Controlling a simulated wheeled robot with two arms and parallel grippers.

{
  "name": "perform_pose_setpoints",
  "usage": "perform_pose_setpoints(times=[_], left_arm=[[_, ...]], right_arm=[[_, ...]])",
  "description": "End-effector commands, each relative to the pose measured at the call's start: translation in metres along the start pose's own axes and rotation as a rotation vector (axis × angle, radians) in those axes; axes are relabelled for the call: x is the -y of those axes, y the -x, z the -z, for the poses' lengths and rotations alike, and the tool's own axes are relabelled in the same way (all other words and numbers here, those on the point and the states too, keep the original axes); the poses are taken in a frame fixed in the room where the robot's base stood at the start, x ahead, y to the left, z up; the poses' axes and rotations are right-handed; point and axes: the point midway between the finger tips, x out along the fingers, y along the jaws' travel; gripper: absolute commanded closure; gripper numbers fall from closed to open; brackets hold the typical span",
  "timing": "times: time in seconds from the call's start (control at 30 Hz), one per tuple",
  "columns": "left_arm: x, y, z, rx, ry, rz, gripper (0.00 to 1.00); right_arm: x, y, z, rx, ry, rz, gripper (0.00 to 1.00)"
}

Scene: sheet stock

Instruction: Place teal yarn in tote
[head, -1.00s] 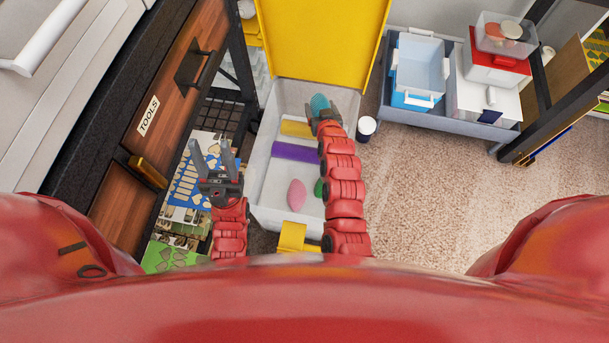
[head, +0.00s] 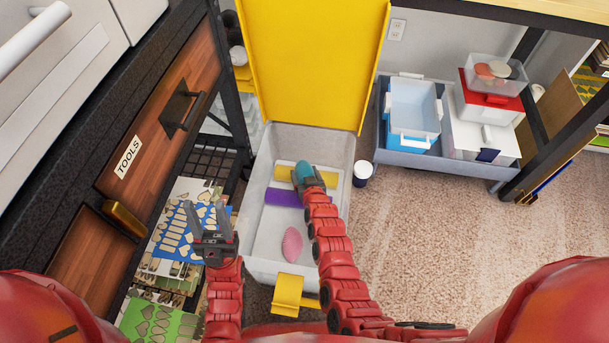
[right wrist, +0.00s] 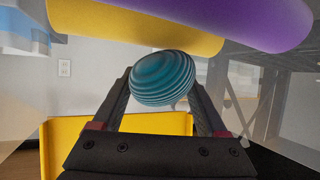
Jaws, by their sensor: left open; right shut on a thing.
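The teal yarn (head: 304,171) is a ridged ball held between the fingers of my right gripper (head: 309,180). It also shows in the right wrist view (right wrist: 165,80). The tote (head: 320,144) is a pale bin with its yellow lid (head: 312,65) standing open at the back. The yarn is over the tote's far part, near a yellow roll (head: 284,173) and a purple roll (head: 282,197); its exact height above the floor of the tote is unclear. A pink yarn (head: 292,244) lies in the tote's near part. My left gripper (head: 205,207) is open and empty, left of the tote.
A dark cabinet with a TOOLS drawer (head: 128,156) stands at the left. A low grey shelf (head: 445,165) with several boxes is at the back right. Carpet at the right front is clear.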

Motion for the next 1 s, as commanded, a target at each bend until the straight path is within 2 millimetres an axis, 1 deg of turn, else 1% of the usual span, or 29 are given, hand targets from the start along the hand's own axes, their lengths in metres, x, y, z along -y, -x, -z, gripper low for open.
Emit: perform_pose_setpoints(times=[0.17,0.57,0.67,0.7,0.83,1.0], left_arm=[[0.000,-0.001,0.000,0.000,0.000,0.000,0.50],[0.000,0.004,-0.001,0.000,0.000,0.000,0.50],[0.000,0.004,-0.001,0.000,0.000,0.000,0.50],[0.000,0.004,-0.001,0.000,0.000,0.000,0.50],[0.000,0.004,-0.001,0.000,0.000,0.000,0.50],[0.000,0.004,-0.001,0.000,0.000,0.000,0.50]], right_arm=[[0.000,0.001,0.002,-0.001,-0.001,0.000,0.79],[0.000,-0.004,-0.009,0.000,0.000,0.000,0.79],[0.000,-0.005,-0.010,-0.001,-0.001,0.000,0.79],[0.000,-0.004,-0.010,-0.001,-0.001,0.000,0.23],[0.000,-0.004,-0.010,-0.001,-0.001,0.000,0.00],[0.000,-0.004,-0.010,-0.001,-0.001,0.000,0.00]])
